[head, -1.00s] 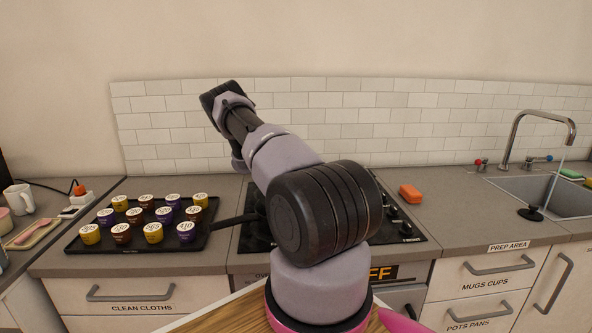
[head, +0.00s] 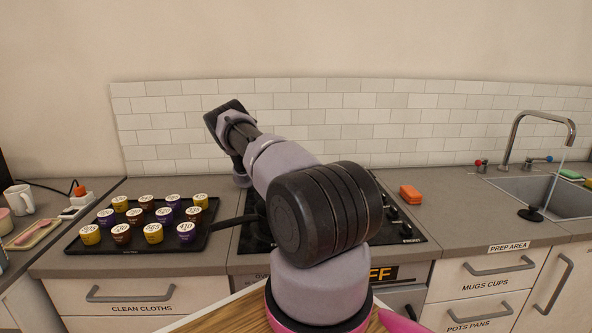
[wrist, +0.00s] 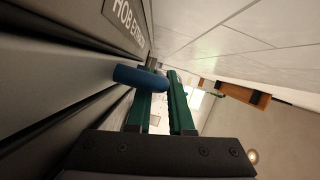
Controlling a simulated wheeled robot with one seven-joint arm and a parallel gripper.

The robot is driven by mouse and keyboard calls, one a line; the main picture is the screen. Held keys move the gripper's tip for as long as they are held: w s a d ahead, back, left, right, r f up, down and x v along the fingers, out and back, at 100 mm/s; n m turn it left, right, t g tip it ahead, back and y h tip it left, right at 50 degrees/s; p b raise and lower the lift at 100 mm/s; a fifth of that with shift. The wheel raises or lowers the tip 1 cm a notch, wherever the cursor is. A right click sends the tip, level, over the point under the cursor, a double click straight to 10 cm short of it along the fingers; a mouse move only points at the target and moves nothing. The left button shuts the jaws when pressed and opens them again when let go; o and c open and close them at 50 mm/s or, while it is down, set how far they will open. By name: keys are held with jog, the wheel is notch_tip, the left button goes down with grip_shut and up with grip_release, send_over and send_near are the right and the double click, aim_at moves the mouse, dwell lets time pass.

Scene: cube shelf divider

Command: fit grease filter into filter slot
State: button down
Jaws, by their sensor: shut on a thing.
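In the wrist view my gripper (wrist: 161,78) has green fingers that are shut on a blue rounded bar (wrist: 135,76), which looks like the handle of the grease filter. The bar lies across the fingertips beside grey metal panels (wrist: 60,80). I cannot tell which of these panels, if any, is the filter body. The filter slot cannot be made out. A label starting "HOB" (wrist: 127,22) is on the metal face just above the bar. In the head view the end of my arm is raised before the tiled wall, and its fingers and the filter are hidden.
Below my arm is a black hob (head: 255,235). A black tray (head: 140,248) with several coloured capsules stands left of it. An orange block (head: 410,194) lies right of the hob, with a sink (head: 560,195) farther right. The tiled wall (head: 350,125) is behind.

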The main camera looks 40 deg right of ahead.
jog(key=shift+f, duration=0.25)
jog(key=c, duration=0.8)
grip_release()
jog(key=shift+r, duration=0.1)
